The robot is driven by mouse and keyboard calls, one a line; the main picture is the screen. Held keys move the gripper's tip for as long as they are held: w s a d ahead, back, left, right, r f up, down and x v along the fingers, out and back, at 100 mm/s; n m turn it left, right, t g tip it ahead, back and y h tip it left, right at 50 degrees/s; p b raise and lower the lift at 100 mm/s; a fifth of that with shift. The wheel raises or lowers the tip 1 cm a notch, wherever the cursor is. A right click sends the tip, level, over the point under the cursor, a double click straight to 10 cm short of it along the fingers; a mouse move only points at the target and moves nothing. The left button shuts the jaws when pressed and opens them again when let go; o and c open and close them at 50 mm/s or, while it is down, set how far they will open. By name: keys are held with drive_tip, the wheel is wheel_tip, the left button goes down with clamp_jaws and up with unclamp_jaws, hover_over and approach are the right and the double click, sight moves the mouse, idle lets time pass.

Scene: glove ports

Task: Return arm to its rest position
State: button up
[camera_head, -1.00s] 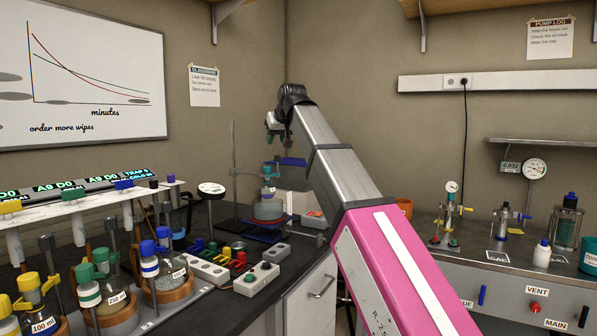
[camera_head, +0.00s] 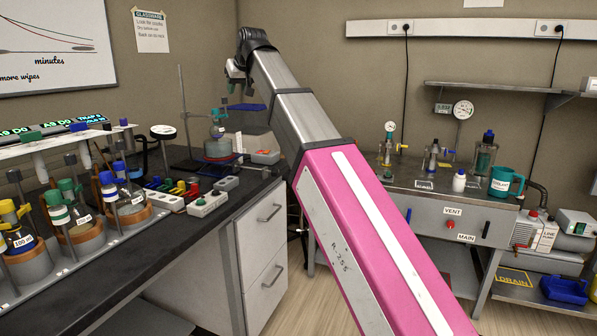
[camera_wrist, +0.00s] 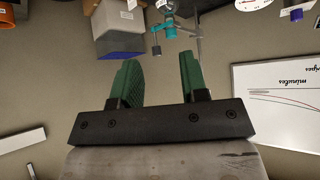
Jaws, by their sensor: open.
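My gripper (camera_wrist: 157,80) shows in the wrist view with its two green fingers apart and nothing between them. The wrist picture looks upside down, with the whiteboard (camera_wrist: 277,105) inverted at the right and bench equipment along the top. In the head view my arm, with its pink and grey links, reaches up and away. Its dark end joint is in front of the back wall, above the corner of the left bench. The fingers are hard to make out in the head view.
The left bench (camera_head: 130,265) carries bottles in holders (camera_head: 130,205), a flask (camera_head: 218,130) and a power strip (camera_head: 207,203). The right bench (camera_head: 400,196) holds gauges, small bottles and a teal mug (camera_head: 505,182). Drawers (camera_head: 262,235) face the open floor. A wall shelf (camera_head: 500,88) is at the right.

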drive_tip(key=d+f+m+g+h, duration=0.1)
drive_tip(key=d+f, duration=0.5)
drive_tip(key=f, duration=0.7)
drive_tip(key=w+d+f+m+g+h, duration=0.1)
drive_tip(key=d+f, duration=0.6)
drive_tip(key=f, duration=0.5)
drive_tip(key=d+f+m+g+h, duration=0.1)
drive_tip(key=d+f, duration=0.5)
drive_tip(key=f, duration=0.7)
drive_tip(key=s+d+f+m+g, duration=0.1)
drive_tip(key=s+d+f, duration=0.5)
drive_tip(key=f, duration=0.3)
drive_tip(key=s+d+f+m+g+h, duration=0.1)
drive_tip(key=s+d+f+g, duration=0.1)
drive_tip(key=s+d+f, duration=0.4)
drive_tip(key=s+d+f+m+g, duration=0.1)
drive_tip(key=s+d+f, duration=0.6)
drive_tip(key=f, duration=0.7)
drive_tip(key=shift+s+m+h, duration=0.15)
drive_tip(key=shift+m+h, duration=0.15)
drive_tip(key=shift+h, duration=0.1)
drive_tip(key=shift+d, duration=0.1)
